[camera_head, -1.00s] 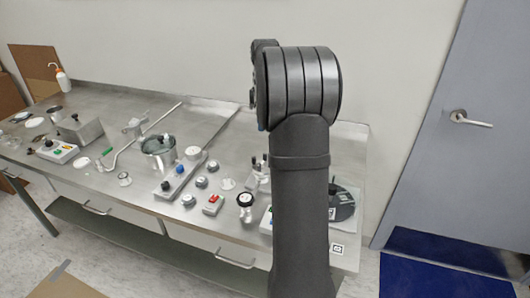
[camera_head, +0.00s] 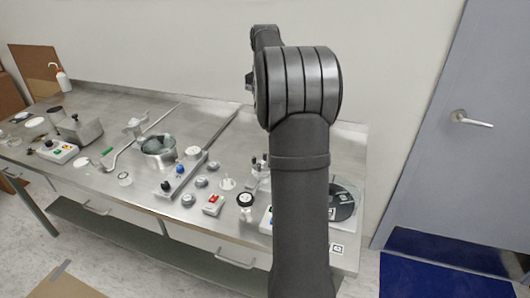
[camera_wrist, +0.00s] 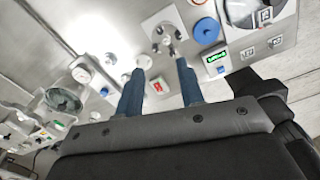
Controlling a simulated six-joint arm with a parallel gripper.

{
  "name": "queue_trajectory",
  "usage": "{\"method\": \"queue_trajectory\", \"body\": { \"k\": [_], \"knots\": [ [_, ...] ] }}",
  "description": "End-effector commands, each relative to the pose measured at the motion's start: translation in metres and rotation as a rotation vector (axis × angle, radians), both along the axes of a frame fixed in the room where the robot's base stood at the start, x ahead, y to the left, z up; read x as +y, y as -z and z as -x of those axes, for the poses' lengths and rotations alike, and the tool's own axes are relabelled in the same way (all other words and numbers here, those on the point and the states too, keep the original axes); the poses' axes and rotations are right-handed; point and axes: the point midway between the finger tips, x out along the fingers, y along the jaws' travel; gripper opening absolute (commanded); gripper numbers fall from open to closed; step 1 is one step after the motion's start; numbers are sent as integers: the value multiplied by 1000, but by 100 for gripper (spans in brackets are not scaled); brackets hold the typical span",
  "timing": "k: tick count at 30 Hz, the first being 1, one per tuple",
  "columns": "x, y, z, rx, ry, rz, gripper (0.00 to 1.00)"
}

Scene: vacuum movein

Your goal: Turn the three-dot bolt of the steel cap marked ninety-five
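Beyond the fingertips is a pale square plate (camera_wrist: 152,27) bearing small round grey fittings (camera_wrist: 167,30). Small round steel parts stand on the bench in the head view, among them one near the front (camera_head: 188,200) and one behind it (camera_head: 200,182). I cannot read a ninety-five on any of them, and no three-dot bolt can be made out.
A red-switch box (camera_head: 213,204) stands near the bench front; it shows between my fingers in the wrist view (camera_wrist: 158,86). A blue round part (camera_wrist: 206,30) and a green display (camera_wrist: 216,57) lie right of them. A metal pot (camera_head: 159,152) stands further left on the bench (camera_head: 225,150).

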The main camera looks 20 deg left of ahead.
Motion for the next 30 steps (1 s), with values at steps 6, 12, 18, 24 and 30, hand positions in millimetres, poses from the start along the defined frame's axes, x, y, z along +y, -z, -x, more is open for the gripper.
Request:
{"method": "queue_trajectory", "body": {
  "k": [6,12,18,24,30],
  "knots": [
    [0,42,1,4,2,2,35],
    [0,87,1,5,3,2,35],
    [0,128,1,3,4,1,35],
    [0,155,0,1,4,1,35],
    [0,164,0,0,4,0,35]
  ]
}}
